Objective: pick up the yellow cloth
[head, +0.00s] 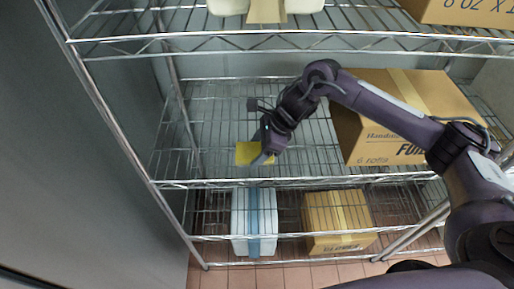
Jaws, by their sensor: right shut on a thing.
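The yellow cloth (246,153) is at the fingertips of my right gripper (263,154), over the middle wire shelf (215,115). My right gripper is shut on the cloth. Part of the cloth is hidden behind the fingers. I cannot tell whether the cloth touches the shelf wires. My left gripper is not in view.
A large cardboard box (372,150) stands on the middle shelf, close to the right of my arm. A white bin (240,215) and a smaller cardboard box (325,215) stand below. Another box (465,12) is on the top shelf. The middle shelf's left part is clear.

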